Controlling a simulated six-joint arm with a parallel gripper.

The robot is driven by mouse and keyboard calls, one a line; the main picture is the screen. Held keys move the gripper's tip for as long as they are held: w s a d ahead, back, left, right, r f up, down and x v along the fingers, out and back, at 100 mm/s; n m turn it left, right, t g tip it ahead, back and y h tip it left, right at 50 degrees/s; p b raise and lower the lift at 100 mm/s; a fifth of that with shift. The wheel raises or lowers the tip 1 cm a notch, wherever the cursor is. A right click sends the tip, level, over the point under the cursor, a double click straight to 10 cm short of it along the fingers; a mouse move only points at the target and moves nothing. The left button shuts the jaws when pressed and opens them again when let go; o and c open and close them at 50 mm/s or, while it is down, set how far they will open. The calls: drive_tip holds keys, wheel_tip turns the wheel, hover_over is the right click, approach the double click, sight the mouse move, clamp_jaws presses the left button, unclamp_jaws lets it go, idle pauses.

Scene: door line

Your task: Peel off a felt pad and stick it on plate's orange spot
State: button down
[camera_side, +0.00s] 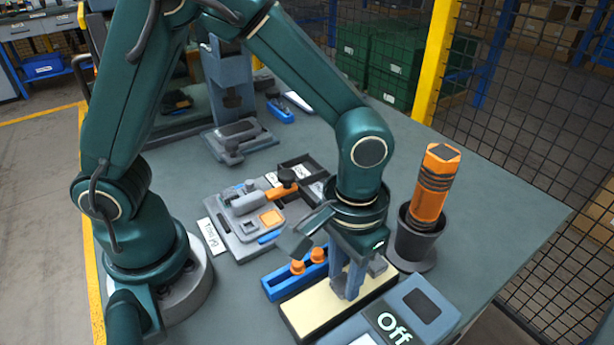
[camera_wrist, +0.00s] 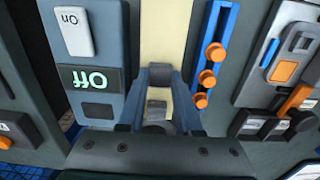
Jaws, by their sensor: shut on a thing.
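My gripper (camera_side: 347,287) points down at the cream backing strip (camera_side: 303,318), with its fingers closed on a small grey felt pad (camera_wrist: 160,73). In the side view the fingers mostly hide that pad. Whether it touches the strip is unclear. Another grey piece (camera_side: 377,265) shows at the strip's far right end, just behind the fingers. The plate (camera_side: 247,226) lies in a grey fixture left of my gripper. Its orange square spot (camera_side: 271,217) is bare; the spot also shows at the right of the wrist view (camera_wrist: 285,71).
A blue rail with orange knobs (camera_side: 298,267) lies close beside the strip. The box marked Off (camera_side: 393,328) is on its other side. An orange cylinder (camera_side: 430,185) stands in a dark cup (camera_side: 416,240) to the right. An orange-handled clamp (camera_side: 279,190) lies beside the spot.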

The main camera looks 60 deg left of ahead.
sight(344, 282)
drive_tip(key=shift+r, duration=0.15)
drive_tip(key=shift+r, duration=3)
drive_tip(key=w+a+r, duration=0.1)
drive_tip(key=a+r, duration=0.3)
drive_tip(key=a, duration=0.4)
drive_tip(key=w+a+r, duration=0.2)
drive_tip(key=a+r, duration=0.1)
drive_tip(key=a, duration=0.5)
drive_tip(key=shift+w+a+r, duration=0.2)
drive_tip(key=shift+a+r, duration=0.05)
drive_tip(key=shift+r, duration=0.15)
